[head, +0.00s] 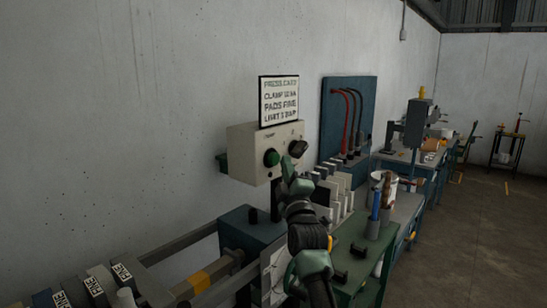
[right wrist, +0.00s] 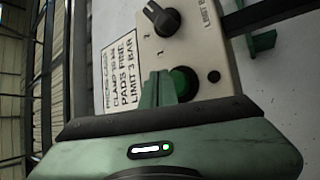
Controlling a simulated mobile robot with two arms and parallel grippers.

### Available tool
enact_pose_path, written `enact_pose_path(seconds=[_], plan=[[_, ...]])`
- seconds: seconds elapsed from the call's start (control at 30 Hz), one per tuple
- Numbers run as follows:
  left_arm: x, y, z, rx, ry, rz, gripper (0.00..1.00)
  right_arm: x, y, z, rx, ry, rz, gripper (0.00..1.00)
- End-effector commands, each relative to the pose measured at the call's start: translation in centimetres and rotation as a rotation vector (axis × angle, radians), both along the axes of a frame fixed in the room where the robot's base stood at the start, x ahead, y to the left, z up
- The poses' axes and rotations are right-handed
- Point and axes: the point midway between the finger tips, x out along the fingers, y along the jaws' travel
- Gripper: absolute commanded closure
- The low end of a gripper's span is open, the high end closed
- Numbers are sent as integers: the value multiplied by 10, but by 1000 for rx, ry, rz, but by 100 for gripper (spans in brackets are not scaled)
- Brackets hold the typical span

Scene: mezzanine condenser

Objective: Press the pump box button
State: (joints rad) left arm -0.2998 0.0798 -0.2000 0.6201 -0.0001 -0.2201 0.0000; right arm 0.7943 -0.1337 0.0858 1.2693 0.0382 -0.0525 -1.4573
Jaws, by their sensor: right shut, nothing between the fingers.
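The pump box (head: 248,141) is a beige control box on the wall side, with a round green button (head: 271,157) at its left and a black knob at its right. My right gripper (head: 287,165) is shut and empty, right in front of the box face, its tips just right of the button in the head view. In the right wrist view the shut green fingers (right wrist: 157,88) partly overlap the green button (right wrist: 185,83). I cannot tell whether they touch it. The black knob also shows there (right wrist: 162,18). My left gripper is not in view.
A printed sign (head: 279,100) stands on top of the box. A blue panel (head: 348,112) with red and black hoses is to the right. Several pale pads (head: 340,190) and a green bench (head: 362,242) lie close to my right arm. Open floor is at the far right.

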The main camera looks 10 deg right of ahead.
Motion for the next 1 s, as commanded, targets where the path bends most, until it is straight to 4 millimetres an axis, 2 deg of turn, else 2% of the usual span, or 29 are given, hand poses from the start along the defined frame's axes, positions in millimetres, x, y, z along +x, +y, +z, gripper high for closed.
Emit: enact_pose_path(seconds=[0.4,1.0], plan=[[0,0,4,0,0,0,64,-5,-4,0,-1,1,0,100],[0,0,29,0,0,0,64,-48,-37,1,0,1,0,100]])
